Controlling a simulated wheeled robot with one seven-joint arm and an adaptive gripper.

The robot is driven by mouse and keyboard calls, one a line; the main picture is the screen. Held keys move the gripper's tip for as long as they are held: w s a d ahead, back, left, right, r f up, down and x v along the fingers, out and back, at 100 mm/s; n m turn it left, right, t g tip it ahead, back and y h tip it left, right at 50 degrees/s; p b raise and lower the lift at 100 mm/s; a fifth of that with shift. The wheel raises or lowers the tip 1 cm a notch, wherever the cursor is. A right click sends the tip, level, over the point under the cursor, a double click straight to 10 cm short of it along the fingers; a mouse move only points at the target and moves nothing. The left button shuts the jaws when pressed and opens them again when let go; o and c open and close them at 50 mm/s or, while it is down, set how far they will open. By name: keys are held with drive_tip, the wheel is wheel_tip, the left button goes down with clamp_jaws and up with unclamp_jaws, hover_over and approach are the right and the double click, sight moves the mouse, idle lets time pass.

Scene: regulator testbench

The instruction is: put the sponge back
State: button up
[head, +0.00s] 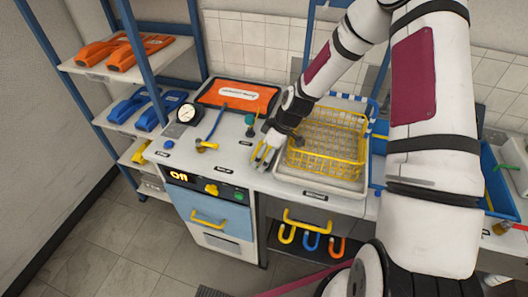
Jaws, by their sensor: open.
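I cannot make out a sponge for certain in the head view. My gripper (261,161) is open at the front edge of the white counter (231,158), just left of the yellow wire basket (329,138). No held object shows between its fingers, though they are small in the picture. The basket stands on a pale tray (318,182) on the counter. My wrist covers the basket's left side and part of the counter behind it.
A blue shelf rack (146,52) stands left. A blue bin (502,183) is at right. A drawer with a yellow handle (307,220) is below the tray.

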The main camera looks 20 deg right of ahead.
drive_tip(key=s+d+r+m+h, duration=0.15)
drive_tip(key=s+r, duration=0.35)
drive_tip(key=r, duration=0.5)
drive_tip(key=s+r+m+h, duration=0.1)
drive_tip(key=s+r+m, duration=0.1)
drive_tip(key=s+r, duration=0.5)
drive_tip(key=s+r+m+h, duration=0.2)
drive_tip(key=r, duration=1)
drive_tip(key=s+r+m+t, duration=0.1)
drive_tip(key=s+r+m, duration=0.1)
drive_tip(key=s, duration=0.5)
drive_tip(key=s+a+r+m+t, duration=0.1)
drive_tip(key=s+r+m, duration=0.2)
drive_tip(key=s+r, duration=0.2)
drive_tip(key=s, duration=0.2)
drive_tip(key=shift+s+a+r+t+y, duration=0.25)
drive_tip(key=shift+s+r+t+y, duration=0.05)
drive_tip(key=shift+s+t+y, duration=0.1)
